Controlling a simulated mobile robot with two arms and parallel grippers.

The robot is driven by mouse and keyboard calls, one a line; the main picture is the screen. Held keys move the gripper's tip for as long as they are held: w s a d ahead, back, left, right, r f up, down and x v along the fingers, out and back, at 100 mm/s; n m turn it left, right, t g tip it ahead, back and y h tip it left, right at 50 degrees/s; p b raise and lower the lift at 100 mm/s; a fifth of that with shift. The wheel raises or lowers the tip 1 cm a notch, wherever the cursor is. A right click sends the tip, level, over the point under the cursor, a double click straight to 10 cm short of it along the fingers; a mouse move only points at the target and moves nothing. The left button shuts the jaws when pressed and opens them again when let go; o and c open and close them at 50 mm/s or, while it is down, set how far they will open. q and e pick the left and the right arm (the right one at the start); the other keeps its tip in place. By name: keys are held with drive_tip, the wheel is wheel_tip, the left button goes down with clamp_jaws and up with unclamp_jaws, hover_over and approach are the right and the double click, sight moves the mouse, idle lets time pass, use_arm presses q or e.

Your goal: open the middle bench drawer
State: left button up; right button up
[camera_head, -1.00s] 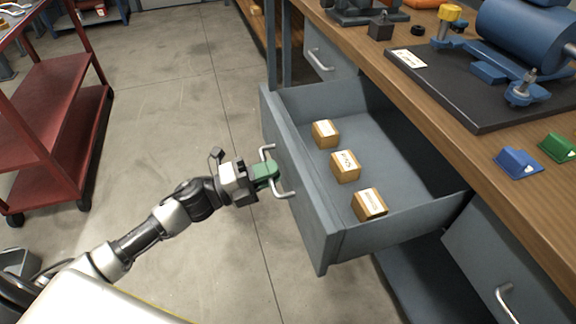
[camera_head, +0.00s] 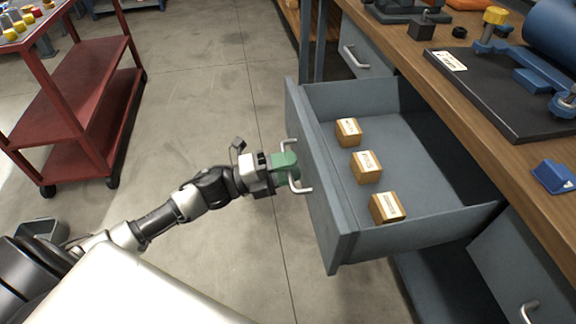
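The middle bench drawer (camera_head: 323,190) is grey and stands well pulled out from under the wooden bench top, its inside showing. Its silvery bar handle (camera_head: 305,190) is on the front panel, facing left. My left gripper (camera_head: 287,167), with green fingers, is at the middle of this handle and appears shut on it; the fingers hide the bar's middle. Three small labelled wooden blocks lie in a row in the drawer: a far one (camera_head: 348,131), a middle one (camera_head: 366,167) and a near one (camera_head: 387,208). My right gripper is not in view.
The bench top (camera_head: 420,62) carries a black plate (camera_head: 490,95) with a blue machine (camera_head: 557,50) and a blue block (camera_head: 553,177). Other closed drawers flank the open one. A red cart (camera_head: 75,110) stands at left. The floor between is clear.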

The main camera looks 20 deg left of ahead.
use_arm(q)
drive_tip(key=v, duration=1)
drive_tip(key=shift+s+a, duration=0.3)
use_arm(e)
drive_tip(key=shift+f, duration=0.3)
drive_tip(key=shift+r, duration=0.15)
